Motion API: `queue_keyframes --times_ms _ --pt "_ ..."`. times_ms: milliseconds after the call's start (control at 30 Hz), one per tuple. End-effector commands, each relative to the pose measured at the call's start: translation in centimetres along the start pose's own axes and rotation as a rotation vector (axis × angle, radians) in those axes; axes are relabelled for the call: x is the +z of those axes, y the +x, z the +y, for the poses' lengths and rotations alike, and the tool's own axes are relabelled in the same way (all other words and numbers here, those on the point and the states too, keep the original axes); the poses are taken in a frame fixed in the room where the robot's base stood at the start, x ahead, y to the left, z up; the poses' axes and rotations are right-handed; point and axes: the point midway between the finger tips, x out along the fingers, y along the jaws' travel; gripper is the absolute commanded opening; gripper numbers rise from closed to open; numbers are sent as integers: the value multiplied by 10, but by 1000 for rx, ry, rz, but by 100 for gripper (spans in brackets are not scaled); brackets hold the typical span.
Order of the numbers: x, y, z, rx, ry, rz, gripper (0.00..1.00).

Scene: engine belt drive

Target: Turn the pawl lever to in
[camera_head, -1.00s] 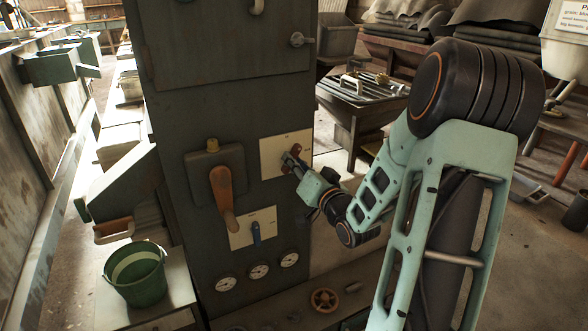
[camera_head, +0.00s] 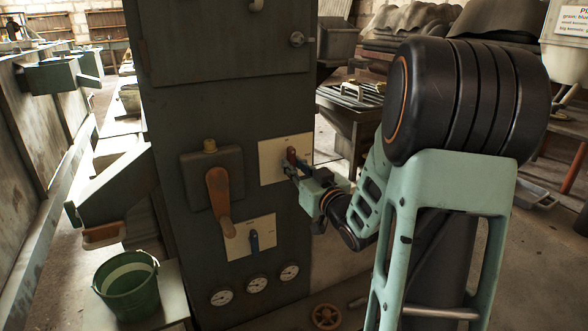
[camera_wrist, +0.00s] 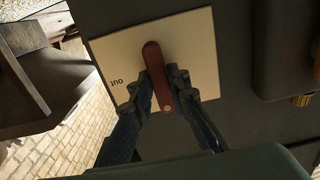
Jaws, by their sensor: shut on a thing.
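The pawl lever is a dark red handle (camera_wrist: 155,70) with rounded ends on a pale square plate (camera_wrist: 203,28) in the wrist view. The word "OUT" is on the plate to the left of the lever; no "in" mark is readable. In the head view the lever (camera_head: 291,155) stands roughly upright on its plate (camera_head: 268,165), on the dark cabinet front. My gripper (camera_wrist: 172,88) has one finger on each side of the lever and is shut on it. In the head view my gripper (camera_head: 289,168) partly covers the lever's lower part.
Left of the plate is a large orange-brown handle (camera_head: 218,195) on a grey box. Below is a small plate with a blue lever (camera_head: 254,241), above several round gauges (camera_head: 256,284). A green bucket (camera_head: 130,292) stands at lower left. Benches lie at right.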

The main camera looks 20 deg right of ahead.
Motion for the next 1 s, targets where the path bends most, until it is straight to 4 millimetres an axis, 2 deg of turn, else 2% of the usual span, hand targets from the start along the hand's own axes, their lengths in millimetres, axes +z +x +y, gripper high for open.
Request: queue_keyframes --times_ms 367,400,533,833,1000 --pt "1 0 0 0 -4 -2 0" --pt "1 0 0 0 -4 -2 19" --pt "1 0 0 0 -4 -2 32" --pt "0 -2 0 1 -4 -1 32" --pt "0 -24 1 2 -5 -2 32"
